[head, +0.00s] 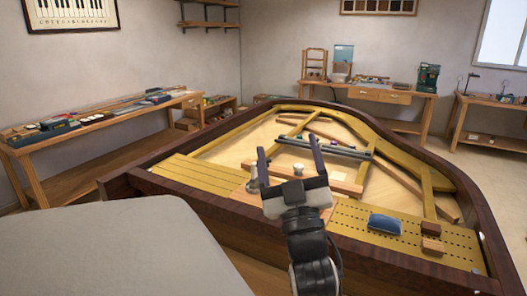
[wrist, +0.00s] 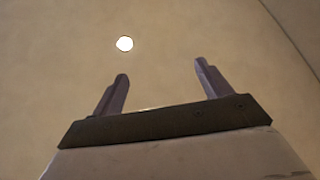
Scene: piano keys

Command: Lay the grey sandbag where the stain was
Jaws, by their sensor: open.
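A small blue, pillow-shaped bag (head: 385,224) lies on the perforated gold plate (head: 350,222) at the right front of the open piano case; it looks blue rather than grey. No other sandbag is plain to see. No stain can be made out. My gripper (head: 289,153) is raised over the middle of the case, left of the bag and apart from it. Its two fingers are spread with nothing between them. In the wrist view my gripper (wrist: 161,70) is open and empty against a plain pale surface with a bright round spot.
Two brown blocks (head: 431,237) sit right of the bag. A white knob (head: 298,169) is on a wooden rail. A dark bar (head: 325,147) crosses the frame. The dark case rim (head: 410,268) surrounds it. A grey surface (head: 140,250) fills the lower left. Workbenches (head: 100,122) stand along the walls.

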